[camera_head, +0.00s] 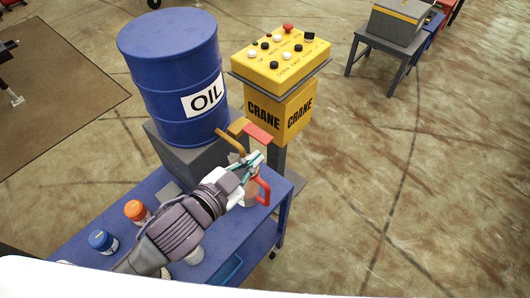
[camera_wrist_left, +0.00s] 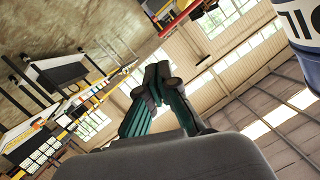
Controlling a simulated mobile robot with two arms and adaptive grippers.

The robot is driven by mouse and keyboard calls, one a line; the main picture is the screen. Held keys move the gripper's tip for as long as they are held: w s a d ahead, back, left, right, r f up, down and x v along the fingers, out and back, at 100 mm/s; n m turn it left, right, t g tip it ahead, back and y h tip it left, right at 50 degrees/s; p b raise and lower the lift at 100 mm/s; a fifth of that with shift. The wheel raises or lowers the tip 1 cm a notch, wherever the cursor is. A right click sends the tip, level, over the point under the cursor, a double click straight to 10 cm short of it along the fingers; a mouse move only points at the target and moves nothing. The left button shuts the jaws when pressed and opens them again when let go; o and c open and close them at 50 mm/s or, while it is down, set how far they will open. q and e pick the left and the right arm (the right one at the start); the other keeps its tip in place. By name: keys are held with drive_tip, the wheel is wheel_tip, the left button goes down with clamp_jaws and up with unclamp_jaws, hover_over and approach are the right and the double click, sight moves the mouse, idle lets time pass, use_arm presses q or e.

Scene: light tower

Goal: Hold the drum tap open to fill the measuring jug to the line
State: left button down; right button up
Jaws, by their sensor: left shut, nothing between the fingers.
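The blue drum (camera_head: 172,75), marked OIL, stands on a grey block (camera_head: 165,150) on a blue cart. Its tap (camera_head: 232,133) sticks out low on the right side, with a red lever (camera_head: 258,133) at the end. The measuring jug's red handle (camera_head: 264,191) shows below the tap. Most of the jug is hidden behind my left gripper (camera_head: 255,158). That gripper is shut and empty, its tips just below the red lever; I cannot tell if they touch it. In the left wrist view its fingertips (camera_wrist_left: 158,74) meet, with the drum (camera_wrist_left: 303,35) at the upper right. My right gripper does not show.
An orange-lidded jar (camera_head: 136,211) and a blue-lidded jar (camera_head: 102,241) stand on the blue cart (camera_head: 225,235) left of my arm. A yellow crane control box (camera_head: 280,60) stands close behind the tap. Open floor (camera_head: 440,190) lies to the right.

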use_arm(q)
drive_tip(key=v, duration=0.4)
drive_tip(key=shift+a, duration=0.2)
idle(0.3)
